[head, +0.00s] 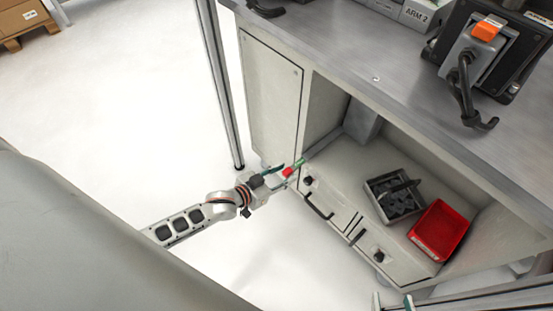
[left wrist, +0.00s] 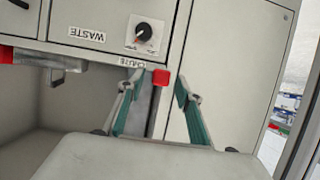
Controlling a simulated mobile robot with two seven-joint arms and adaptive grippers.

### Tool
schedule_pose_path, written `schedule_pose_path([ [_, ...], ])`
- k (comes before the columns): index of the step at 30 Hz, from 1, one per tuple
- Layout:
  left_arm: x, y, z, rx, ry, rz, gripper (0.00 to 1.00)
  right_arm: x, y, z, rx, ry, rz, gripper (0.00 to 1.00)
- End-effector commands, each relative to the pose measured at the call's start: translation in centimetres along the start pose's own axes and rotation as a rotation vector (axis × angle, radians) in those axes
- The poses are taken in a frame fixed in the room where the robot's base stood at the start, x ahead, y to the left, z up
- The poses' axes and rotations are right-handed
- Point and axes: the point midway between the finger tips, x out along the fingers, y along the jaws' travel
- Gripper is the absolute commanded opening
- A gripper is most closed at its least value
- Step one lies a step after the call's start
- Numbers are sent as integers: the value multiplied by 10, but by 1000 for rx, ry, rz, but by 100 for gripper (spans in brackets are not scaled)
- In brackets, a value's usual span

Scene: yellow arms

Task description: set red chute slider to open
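The red chute slider knob (left wrist: 161,77) shows in the left wrist view just below the upside-down CHUTE label (left wrist: 132,63). It also shows as a small red block in the head view (head: 289,171). My left gripper (left wrist: 159,92) is open, with one teal-padded finger on each side of the knob. The left finger is close to the knob and a gap shows on the right; I cannot tell whether either touches. In the head view my left gripper (head: 279,174) is at the cabinet front. My right gripper (head: 393,302) shows only its fingertips at the bottom edge, apart.
A dial (left wrist: 143,32) and a WASTE label (left wrist: 86,34) are near the slider. A grey bin (head: 378,203) and red bin (head: 442,230) sit on the cabinet shelf, below the worktop (head: 340,50).

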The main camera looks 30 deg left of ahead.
Motion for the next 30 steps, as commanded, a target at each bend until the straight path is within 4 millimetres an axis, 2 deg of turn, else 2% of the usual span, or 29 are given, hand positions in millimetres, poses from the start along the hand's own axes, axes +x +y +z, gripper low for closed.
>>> schedule_pose_path([
  [5,-22,0,2,0,-4,1,35,-1,0,2,-2,-3,0,40],
  [12,-71,0,2,1,-4,0,35,-1,0,3,-3,-5,-1,40],
  [18,-103,0,2,0,-4,-1,35,-1,0,3,-3,-6,-1,40],
  [24,-118,-1,2,-1,-3,-1,35,-2,0,3,-4,-6,-1,40],
  [30,-119,-1,2,-1,-2,-1,35,-2,0,3,-4,-6,-1,40],
])
